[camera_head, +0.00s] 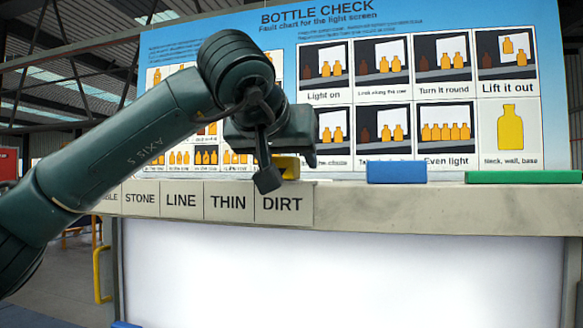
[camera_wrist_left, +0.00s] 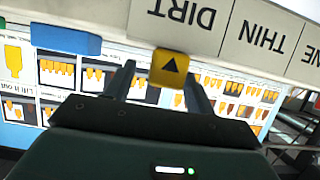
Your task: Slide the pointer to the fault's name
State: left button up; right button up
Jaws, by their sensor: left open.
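The pointer (camera_head: 288,166) is a small yellow block on the ledge just above the DIRT label (camera_head: 284,204). In the left wrist view the pointer (camera_wrist_left: 169,68) shows a black triangle aimed at the DIRT label (camera_wrist_left: 190,14). My left gripper (camera_head: 286,170) is open, with one finger on each side of the pointer; its fingers also flank it in the left wrist view (camera_wrist_left: 160,72). I cannot tell whether either finger touches it. The name strip also reads THIN (camera_head: 228,202), LINE (camera_head: 181,200) and STONE (camera_head: 140,198), with a partly hidden label at the left end. My right gripper is out of view.
A blue block (camera_head: 396,172) and a green block (camera_head: 523,177) sit on the ledge (camera_head: 440,203) to the right. The Bottle Check chart (camera_head: 430,20) stands behind the ledge. A white light screen (camera_head: 340,270) lies below it. My left arm hides part of the chart.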

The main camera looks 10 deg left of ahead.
pick_arm(q)
jog(key=b+v, duration=0.1)
jog(key=v, duration=0.9)
jog(key=shift+s+b, duration=0.2)
jog(key=shift+b, duration=0.1)
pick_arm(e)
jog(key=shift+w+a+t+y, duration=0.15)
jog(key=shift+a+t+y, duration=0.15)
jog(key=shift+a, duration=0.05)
pick_arm(q)
jog(key=shift+r, duration=0.1)
